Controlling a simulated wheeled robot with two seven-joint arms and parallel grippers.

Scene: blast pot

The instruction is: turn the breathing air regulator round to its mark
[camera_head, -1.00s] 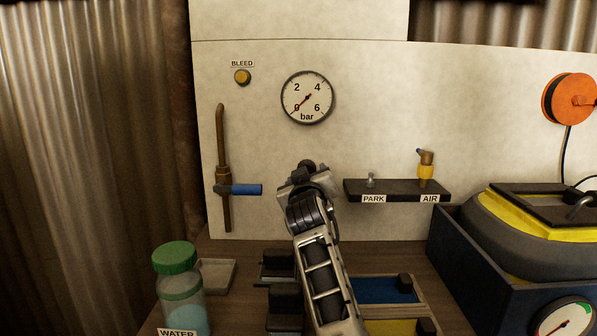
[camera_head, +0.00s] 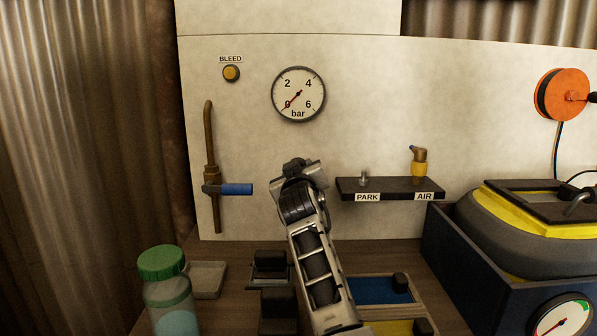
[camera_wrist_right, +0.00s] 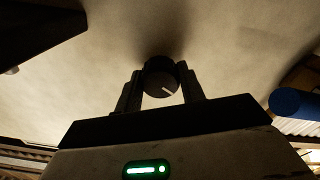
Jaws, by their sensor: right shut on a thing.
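The breathing air regulator is a round dark knob (camera_wrist_right: 161,77) with a pale pointer line, on the pale panel in the right wrist view. My right gripper (camera_wrist_right: 161,88) is shut on it, one finger on each side. The pointer line slants toward the lower right in that view. No mark for the knob can be made out. In the head view my right gripper (camera_head: 297,168) is against the panel below the bar gauge (camera_head: 299,94), and it hides the knob. The gauge needle points near 0. My left gripper is not in view.
A blue-handled valve (camera_head: 235,189) is left of the gripper. The PARK and AIR shelf (camera_head: 391,195) with fittings is right of it. A green-lidded jar (camera_head: 163,262), trays and a dark box (camera_head: 455,250) stand on the bench below. A bleed button (camera_head: 231,73) is upper left.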

